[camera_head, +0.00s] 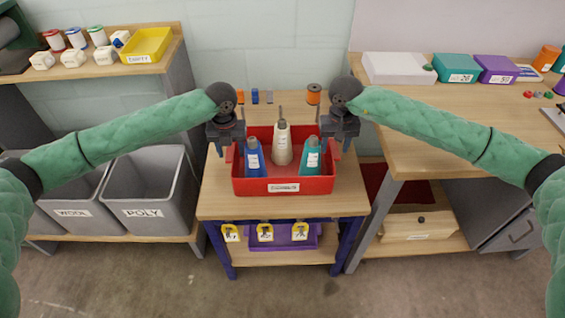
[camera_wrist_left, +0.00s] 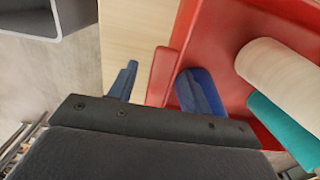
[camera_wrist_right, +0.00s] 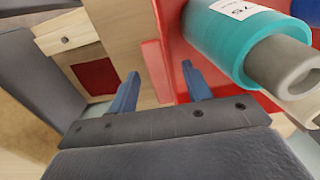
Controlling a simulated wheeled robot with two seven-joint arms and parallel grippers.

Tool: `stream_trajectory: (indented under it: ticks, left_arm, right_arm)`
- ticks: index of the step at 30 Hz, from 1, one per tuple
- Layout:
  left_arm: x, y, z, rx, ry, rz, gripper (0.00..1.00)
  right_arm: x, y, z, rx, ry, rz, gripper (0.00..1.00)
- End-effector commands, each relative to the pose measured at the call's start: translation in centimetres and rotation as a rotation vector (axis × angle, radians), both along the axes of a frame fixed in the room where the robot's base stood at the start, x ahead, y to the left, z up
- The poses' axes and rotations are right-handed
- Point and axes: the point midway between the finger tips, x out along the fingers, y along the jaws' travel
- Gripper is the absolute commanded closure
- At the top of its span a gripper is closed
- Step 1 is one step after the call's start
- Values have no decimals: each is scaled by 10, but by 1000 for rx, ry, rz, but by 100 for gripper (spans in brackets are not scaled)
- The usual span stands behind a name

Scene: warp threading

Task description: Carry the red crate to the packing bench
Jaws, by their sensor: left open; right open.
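The red crate (camera_head: 312,186) sits upright on a small wooden table (camera_head: 220,203). It holds a blue cone bottle (camera_head: 254,160), a white one (camera_head: 282,148) and a teal one (camera_head: 312,160). My left gripper (camera_head: 226,146) is open at the crate's left side. In the left wrist view its fingers (camera_wrist_left: 160,84) stand either side of the crate's red side tab (camera_wrist_left: 161,76). My right gripper (camera_head: 338,149) is open at the right side. In the right wrist view its fingers (camera_wrist_right: 160,88) straddle the other tab (camera_wrist_right: 156,70). No label in view marks the packing bench.
A wooden bench (camera_head: 425,155) on the right carries a white box (camera_head: 398,67), a teal box (camera_head: 455,67) and a purple box (camera_head: 496,68). An orange spool (camera_head: 313,93) stands behind the crate. Grey bins (camera_head: 148,185) and a spool shelf (camera_head: 90,72) are at left.

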Motion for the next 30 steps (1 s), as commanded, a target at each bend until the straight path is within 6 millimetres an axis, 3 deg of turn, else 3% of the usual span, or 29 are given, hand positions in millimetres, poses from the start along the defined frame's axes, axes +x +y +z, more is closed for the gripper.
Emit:
stream_trajectory:
  ticks: [5,13,30]
  left_arm:
    - [0,0,0,0,0,0,51]
    - [0,0,0,0,0,0,100]
    - [1,0,9,0,-2,0,100]
  right_arm:
    - [0,0,0,0,0,0,51]
    - [0,0,0,0,0,0,100]
    - [0,0,9,1,-1,0,100]
